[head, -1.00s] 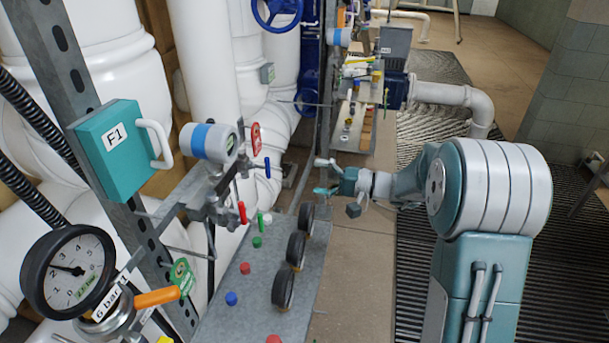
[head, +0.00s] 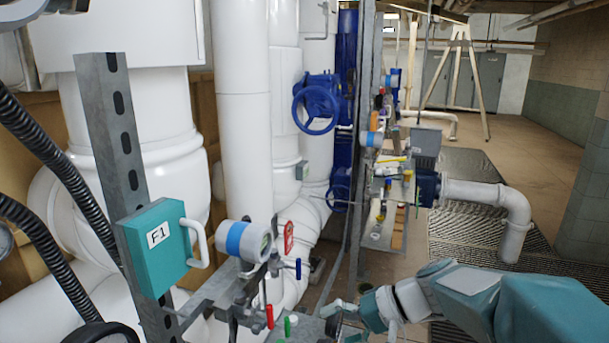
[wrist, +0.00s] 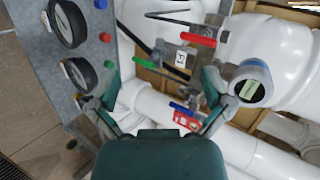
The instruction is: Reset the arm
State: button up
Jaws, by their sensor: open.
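My gripper (head: 340,312) is at the lower middle of the head view, on the end of my teal and white arm that comes in from the lower right. In the wrist view my gripper (wrist: 163,88) has its two teal and grey fingers spread apart, with nothing held between them. Behind the fingers are valve levers: a red one (wrist: 198,40) and a blue one (wrist: 181,108). These look apart from the fingers, though the exact depth is hard to tell.
A teal box marked F1 (head: 158,248) and a blue-banded gauge (head: 243,240) stand left of my gripper. A grey panel with black dials (wrist: 68,22) shows in the wrist view. White pipes (head: 240,120) fill the left. Open floor (head: 530,140) lies at the back right.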

jog(key=s+d+t+h, duration=0.2)
jog(key=s+d+h, duration=0.2)
jog(key=s, duration=0.4)
jog(key=s+d+n+t+h, duration=0.1)
jog(key=s+d+t+h, duration=0.1)
jog(key=s+d+h, duration=0.3)
jog(key=s+h, duration=0.2)
jog(key=s, duration=0.1)
jog(key=shift+d+r, duration=0.3)
jog(key=shift+r, duration=0.1)
